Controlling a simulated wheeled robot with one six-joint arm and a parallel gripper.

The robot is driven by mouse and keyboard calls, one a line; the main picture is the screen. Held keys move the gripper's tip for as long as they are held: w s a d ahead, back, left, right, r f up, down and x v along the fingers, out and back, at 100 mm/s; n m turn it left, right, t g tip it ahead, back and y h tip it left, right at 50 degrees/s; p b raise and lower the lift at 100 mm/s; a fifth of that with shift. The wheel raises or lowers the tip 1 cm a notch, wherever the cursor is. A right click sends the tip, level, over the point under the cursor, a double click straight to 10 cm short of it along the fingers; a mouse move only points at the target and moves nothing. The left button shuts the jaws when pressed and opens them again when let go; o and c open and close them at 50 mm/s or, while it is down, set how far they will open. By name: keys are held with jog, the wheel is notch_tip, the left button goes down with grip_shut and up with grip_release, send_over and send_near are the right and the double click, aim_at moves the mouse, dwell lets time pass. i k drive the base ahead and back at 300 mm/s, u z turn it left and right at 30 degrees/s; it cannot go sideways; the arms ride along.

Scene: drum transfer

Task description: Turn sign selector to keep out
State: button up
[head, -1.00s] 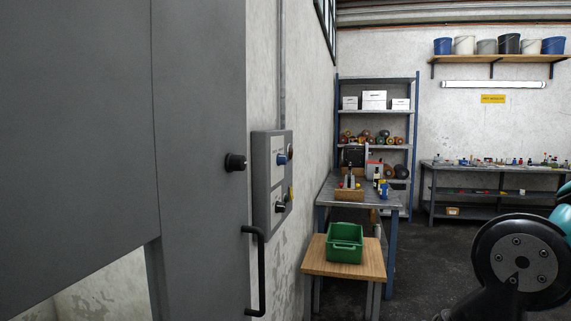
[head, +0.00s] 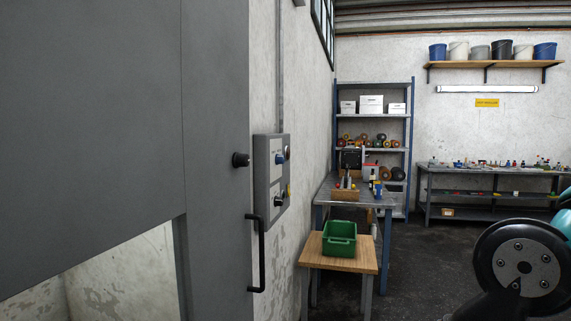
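A grey control panel (head: 264,215) is on the wall at centre left, seen at a steep angle. An upper knob (head: 281,157), bluish, and a lower dark knob (head: 279,201) stick out from its face. I cannot tell which one is the sign selector, and the labels and pointer positions are too small to read. My gripper is not in view; only a dark link of my arm shows at the lower right, well away from the panel.
A grey door with a black knob (head: 240,160) and a bar handle (head: 261,255) fills the left, close to the panel. A wooden table (head: 310,256) bears a green crate (head: 324,246). A metal workbench (head: 331,197) stands behind it. Dark floor lies open at centre right.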

aim_at(280, 159)
jog(key=z, duration=0.65)
jog(key=i, duration=1)
jog(key=u, duration=0.1)
